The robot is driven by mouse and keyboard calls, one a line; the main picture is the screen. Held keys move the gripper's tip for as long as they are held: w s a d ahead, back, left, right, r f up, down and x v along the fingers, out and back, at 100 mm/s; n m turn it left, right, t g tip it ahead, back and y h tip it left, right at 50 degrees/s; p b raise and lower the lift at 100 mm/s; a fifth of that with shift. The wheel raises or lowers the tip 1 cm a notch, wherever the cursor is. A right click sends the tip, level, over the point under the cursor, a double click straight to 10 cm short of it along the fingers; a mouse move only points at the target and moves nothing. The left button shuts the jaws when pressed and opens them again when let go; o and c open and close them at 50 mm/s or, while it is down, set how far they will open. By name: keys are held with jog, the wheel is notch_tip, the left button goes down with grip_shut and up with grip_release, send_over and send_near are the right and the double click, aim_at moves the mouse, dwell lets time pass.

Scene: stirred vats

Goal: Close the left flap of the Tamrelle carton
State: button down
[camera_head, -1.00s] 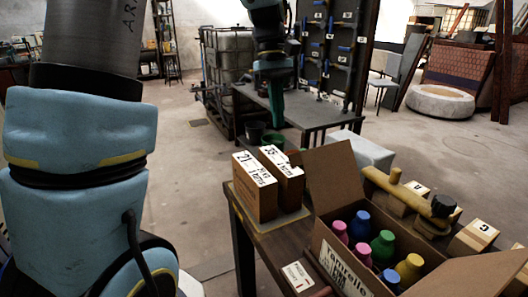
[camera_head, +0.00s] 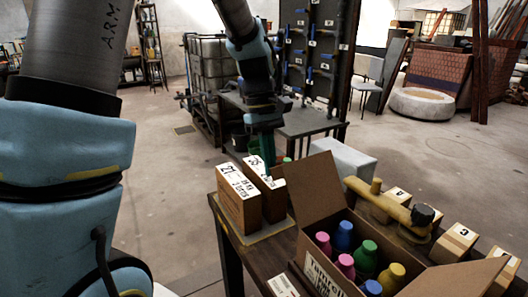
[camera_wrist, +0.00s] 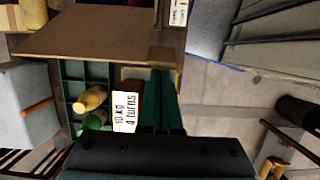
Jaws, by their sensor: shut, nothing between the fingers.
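The Tamrelle carton (camera_head: 318,272) stands open on the table at the lower right of the head view, with pink, blue, green and yellow-capped bottles inside. Its left flap (camera_head: 320,187) stands up, tilted outward. Its right flap (camera_head: 455,277) is spread out to the right. My gripper (camera_head: 268,162) is shut and empty, pointing down behind the two labelled boxes, left of the left flap and apart from it. In the wrist view its green fingers (camera_wrist: 161,102) are together, below a broad brown panel (camera_wrist: 95,33); I cannot tell if they touch it.
Two boxes with white labels (camera_head: 238,195) (camera_head: 270,190) stand left of the carton. A yellow pipe-like part (camera_head: 385,205) lies behind it, and small labelled boxes (camera_head: 457,243) stand to the right. A grey bin (camera_head: 340,160) is behind.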

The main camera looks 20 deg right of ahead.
aim_at(277, 170)
jog(key=shift+s+d+r, duration=0.1)
jog(key=shift+s+r, duration=0.2)
jog(key=shift+s, duration=0.1)
jog(key=shift+s+r, duration=0.1)
jog(key=shift+s, duration=0.05)
jog(key=shift+s+d+r+t+p, duration=0.2)
jog(key=shift+s+r+t+p, duration=0.1)
jog(key=shift+s+r+t, duration=0.35)
jog(key=s+d+f+t+y+b, duration=0.1)
jog(key=s+t+b, duration=0.4)
jog(key=s+b, duration=0.5)
jog(key=s+d+f+t+y+b, duration=0.1)
jog(key=s+d+f+t+b, duration=0.1)
jog(key=s+t+b, duration=0.4)
jog(key=s+b, duration=0.4)
jog(key=b, duration=0.6)
jog(key=shift+d+f, duration=0.15)
jog(key=shift+d, duration=0.1)
